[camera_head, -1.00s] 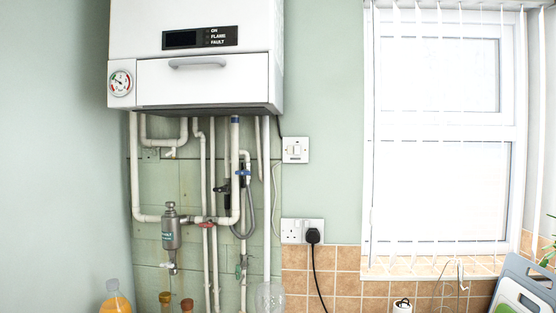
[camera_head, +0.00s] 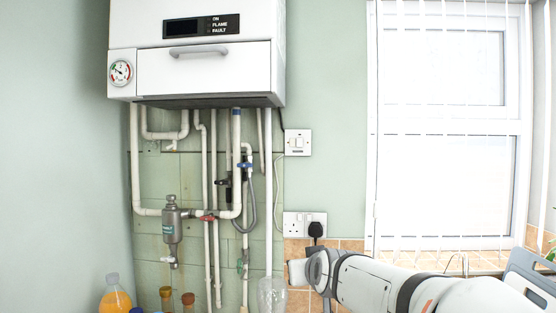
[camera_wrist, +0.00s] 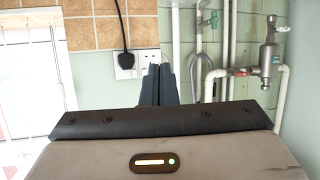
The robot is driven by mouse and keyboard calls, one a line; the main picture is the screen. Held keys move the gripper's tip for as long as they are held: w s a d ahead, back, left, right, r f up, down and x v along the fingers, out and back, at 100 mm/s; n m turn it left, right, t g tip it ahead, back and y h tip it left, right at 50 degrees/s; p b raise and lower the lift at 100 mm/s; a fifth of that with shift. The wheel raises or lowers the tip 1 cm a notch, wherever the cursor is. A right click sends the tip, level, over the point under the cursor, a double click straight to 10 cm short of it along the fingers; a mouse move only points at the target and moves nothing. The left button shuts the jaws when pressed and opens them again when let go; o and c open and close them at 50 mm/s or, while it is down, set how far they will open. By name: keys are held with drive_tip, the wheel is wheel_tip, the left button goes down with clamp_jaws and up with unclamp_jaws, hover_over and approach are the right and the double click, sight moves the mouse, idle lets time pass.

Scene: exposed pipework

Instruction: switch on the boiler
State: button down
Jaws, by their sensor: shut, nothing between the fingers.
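The white boiler (camera_head: 196,75) hangs on the wall at the upper left of the head view. Its dark display panel (camera_head: 201,26) reads ON, FLAME, FAULT, and I see no lit lamp. A round gauge (camera_head: 120,72) sits at its lower left. A white switch plate (camera_head: 297,142) is on the wall right of the pipes. Below it is a double socket (camera_head: 292,222) with a black plug (camera_head: 315,231) in its right side. In the wrist view my gripper (camera_wrist: 160,70) is shut and empty, its dark fingers overlapping the socket (camera_wrist: 147,60). My fingertips are hidden in the head view.
White pipes (camera_head: 207,190) run under the boiler, with a red-handled valve (camera_head: 207,217) and a grey filter (camera_head: 171,222). An orange bottle (camera_head: 114,299) and a clear bottle (camera_head: 271,296) stand below. The window (camera_head: 446,130) is at right. The wall around the switch plate is clear.

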sight(299, 143)
drive_tip(key=w+r+m+t+h+b, duration=0.2)
drive_tip(key=w+r+t+h, duration=0.4)
drive_tip(key=w+r+t, duration=0.5)
drive_tip(key=shift+w+r+m+t, duration=0.3)
drive_tip(key=shift+w+r+m, duration=0.4)
drive_tip(key=shift+w+r, duration=2.65)
drive_tip(key=shift+s+d+r, duration=0.15)
drive_tip(key=shift+s+r, duration=0.5)
drive_tip(key=shift+r, duration=0.05)
drive_tip(key=p+x, duration=0.2)
drive_tip(key=x, duration=0.2)
drive_tip(key=w+f+p+x, duration=0.1)
drive_tip(key=p+x, duration=0.2)
drive_tip(key=x, duration=0.1)
drive_tip(key=p+x, duration=0.3)
drive_tip(key=x, duration=0.1)
drive_tip(key=shift+w+d+f, duration=0.1)
drive_tip(key=shift+w+f, duration=0.15)
drive_tip(key=shift+w+d+f, duration=0.1)
drive_tip(key=shift+w, duration=0.25)
drive_tip(key=shift+f, duration=0.15)
